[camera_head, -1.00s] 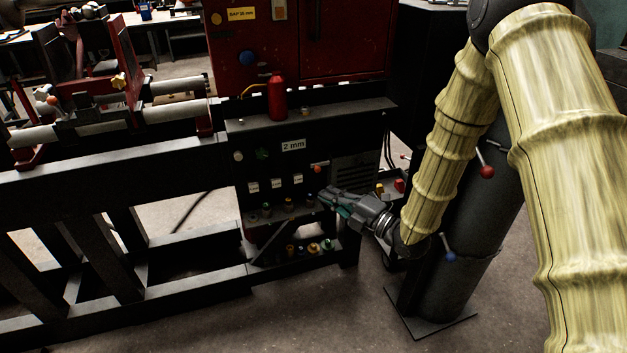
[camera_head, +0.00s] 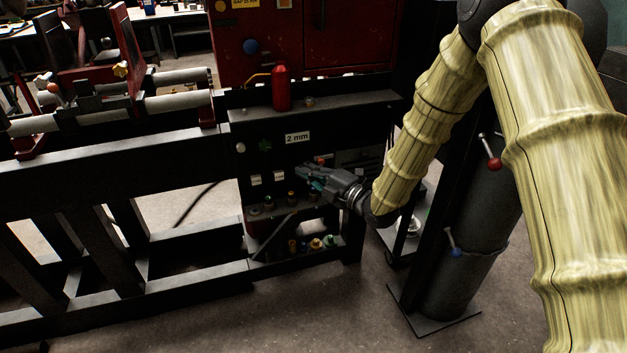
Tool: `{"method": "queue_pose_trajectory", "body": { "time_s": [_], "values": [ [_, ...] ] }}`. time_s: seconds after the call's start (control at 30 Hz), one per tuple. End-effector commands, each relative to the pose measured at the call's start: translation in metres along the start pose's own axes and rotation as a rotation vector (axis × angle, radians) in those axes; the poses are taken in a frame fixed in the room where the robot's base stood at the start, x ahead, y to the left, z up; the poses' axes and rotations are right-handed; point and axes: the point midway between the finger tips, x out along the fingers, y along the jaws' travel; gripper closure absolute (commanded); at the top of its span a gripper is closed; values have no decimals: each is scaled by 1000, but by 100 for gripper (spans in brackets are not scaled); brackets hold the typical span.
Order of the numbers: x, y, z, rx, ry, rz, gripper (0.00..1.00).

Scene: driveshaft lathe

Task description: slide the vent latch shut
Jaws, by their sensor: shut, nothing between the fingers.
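The black panel (camera_head: 254,125) on the lathe frame has a slatted vent (camera_head: 362,157) at its right side, partly behind my gripper and arm. A small orange-red knob (camera_head: 319,160) sits just left of the vent; it may be the vent latch, but its slide is too small to make out. My gripper (camera_head: 302,173) is shut and empty, pointing left in front of the panel, with its tips just below and left of the knob. I cannot tell whether it touches anything.
Small white labels (camera_head: 267,178) and several fittings (camera_head: 291,198) are close below and left of my gripper. A red bottle (camera_head: 281,89) stands on the ledge above. A grey cylinder (camera_head: 465,240) with lever handles stands to the right. Floor in front is clear.

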Motion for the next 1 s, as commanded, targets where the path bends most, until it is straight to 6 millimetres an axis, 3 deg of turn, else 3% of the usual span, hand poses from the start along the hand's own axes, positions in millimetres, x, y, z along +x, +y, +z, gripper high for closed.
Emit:
{"method": "queue_pose_trajectory", "body": {
  "time_s": [0.23, 0.73, 1.0],
  "values": [
    [-8, -1, 22, 0, 0, 0, 100],
    [-12, 1, 29, 0, -1, 0, 100],
    [-29, 5, 56, -1, 0, -1, 100]
  ]
}}
